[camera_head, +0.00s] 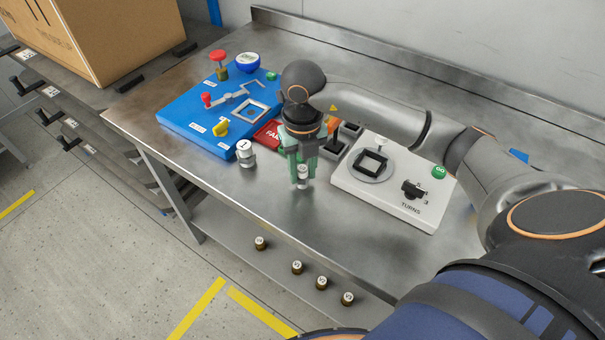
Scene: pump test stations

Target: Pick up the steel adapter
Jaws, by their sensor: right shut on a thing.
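My right gripper (301,174), with green fingers, points down over the front part of the steel table. It is shut on a small steel cylinder, the steel adapter (302,170), whose pale end shows between the fingertips. The fingers cover part of it, and I cannot tell whether it touches the table. A similar steel piece (246,158) with a white marked top stands to the left, apart from the gripper, near the blue panel's corner. My left gripper is not in view.
A blue station panel (180,112) with knobs and a clamp lies at left. A white "TURNS" station (345,184) is at right. A red "FAIL" tray (268,134) and dark bins (350,130) are behind the gripper. Several brass pieces (297,267) sit below the table edge.

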